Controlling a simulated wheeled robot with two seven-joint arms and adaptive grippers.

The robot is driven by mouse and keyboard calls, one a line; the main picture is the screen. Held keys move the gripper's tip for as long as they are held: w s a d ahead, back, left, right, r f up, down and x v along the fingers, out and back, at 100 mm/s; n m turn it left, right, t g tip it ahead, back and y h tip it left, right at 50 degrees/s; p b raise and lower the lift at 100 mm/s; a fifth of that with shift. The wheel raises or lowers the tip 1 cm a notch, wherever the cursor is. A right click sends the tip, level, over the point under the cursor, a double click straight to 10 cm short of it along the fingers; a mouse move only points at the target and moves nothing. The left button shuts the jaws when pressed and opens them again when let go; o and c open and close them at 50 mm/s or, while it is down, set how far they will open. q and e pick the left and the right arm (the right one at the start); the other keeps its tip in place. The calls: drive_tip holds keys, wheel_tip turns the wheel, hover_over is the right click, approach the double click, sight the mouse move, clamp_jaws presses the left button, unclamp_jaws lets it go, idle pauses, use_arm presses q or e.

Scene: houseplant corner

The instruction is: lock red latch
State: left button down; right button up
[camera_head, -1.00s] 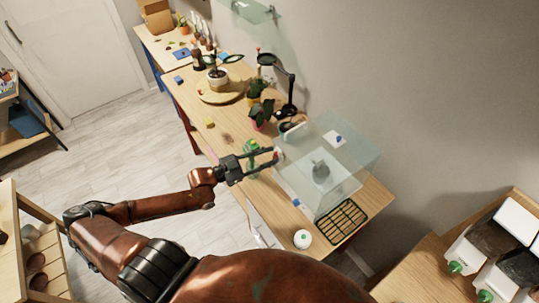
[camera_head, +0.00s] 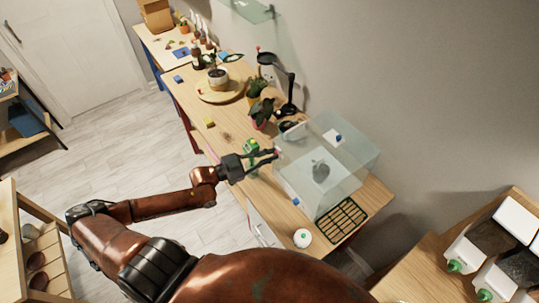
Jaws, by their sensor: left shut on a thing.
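A clear glass box (camera_head: 345,178) stands on the wooden table, with a grey object (camera_head: 321,171) inside it. The red latch (camera_head: 277,152) shows as a tiny reddish spot at the box's left side, mostly hidden by the fingertips. My left gripper (camera_head: 274,155) reaches in from the left and is shut on the red latch at the box's edge. Whether the latch is locked is too small to tell. My right gripper is not in view.
Small blue pieces (camera_head: 338,138) show on the box. Potted plants (camera_head: 262,108) and a black lamp (camera_head: 288,92) stand behind my gripper.

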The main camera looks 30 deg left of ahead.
use_arm(q)
drive_tip(key=n, duration=0.1)
drive_tip(key=a+n, duration=0.1)
drive_tip(key=n, duration=0.1)
drive_tip(key=shift+w, duration=0.2)
idle(0.3)
drive_tip(key=c, duration=2)
unclamp_jaws()
drive_tip(key=v, duration=1.2)
drive_tip(key=shift+f, duration=0.35)
